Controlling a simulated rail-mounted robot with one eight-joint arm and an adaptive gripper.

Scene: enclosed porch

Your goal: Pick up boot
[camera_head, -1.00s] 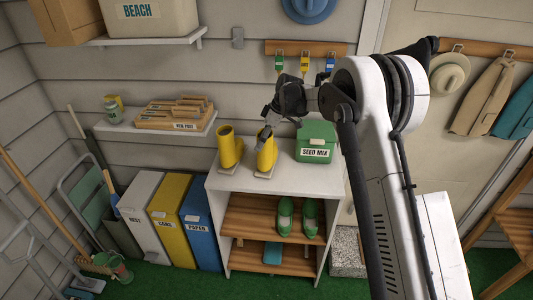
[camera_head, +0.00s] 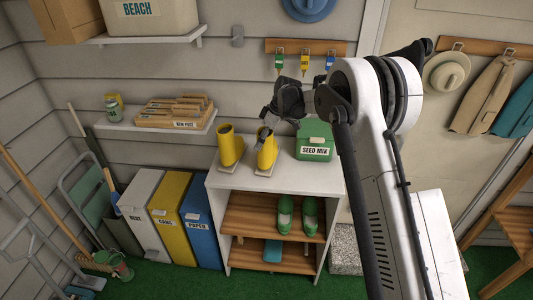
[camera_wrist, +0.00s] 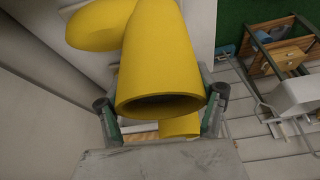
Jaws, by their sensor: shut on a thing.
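Two yellow boots stand side by side at the white cabinet's top in the head view. My gripper (camera_head: 266,130) is at the upper part of the right boot (camera_head: 267,154). In the wrist view this boot (camera_wrist: 158,65) fills the space between the two fingers, its open top facing the camera and its toe pointing up and left. My gripper is shut on it. I cannot tell whether its sole touches the pad beneath it. The left boot (camera_head: 230,147) stands apart on a grey pad; a yellow piece below the held boot in the wrist view may be it.
A green seed mix box (camera_head: 314,140) stands close on the right of the cabinet top (camera_head: 220,182). A shelf with a wooden mail organizer (camera_head: 172,115) hangs at the left. Green shoes (camera_head: 285,212) sit below. Bins (camera_head: 168,205) stand left of the cabinet.

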